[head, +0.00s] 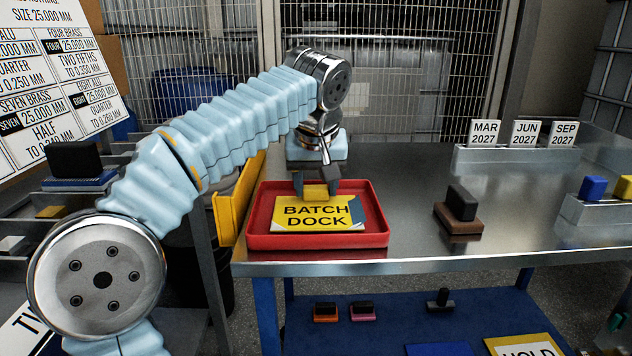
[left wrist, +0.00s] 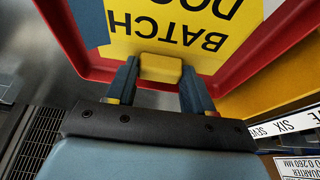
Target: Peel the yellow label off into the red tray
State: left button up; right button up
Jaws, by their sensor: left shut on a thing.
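The yellow label (head: 335,203), printed BATCH DOCK, is in the red tray (head: 262,240) near the steel table's front left edge. It looks flat, but I cannot tell whether it touches the tray floor. A blue-grey patch shows beside its right edge. A thick yellow tab (left wrist: 160,68) is at the label's far edge. My left gripper (head: 316,190) points down over the tray's back part, shut on this tab, with one finger on each side. In the left wrist view the label (left wrist: 170,25) lies just beyond the fingers. My right gripper is not in view.
A brown block with a dark handle (head: 461,206) stands right of the tray. Date cards (head: 525,133) stand on a rail at the back right. Blue and yellow cubes (head: 592,188) sit at the right edge. The middle of the steel table (head: 400,180) is bare.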

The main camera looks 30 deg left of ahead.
pick_arm(q)
jog(key=shift+f, duration=0.35)
dwell(0.3)
jog(key=o, duration=1.1)
jog(key=shift+o, duration=0.2)
notch_tip(320, 180, up, 5)
jog(key=p, duration=0.4)
jog(key=shift+f, duration=0.1)
jog(key=shift+r, duration=1.1)
jog(key=shift+f, duration=0.1)
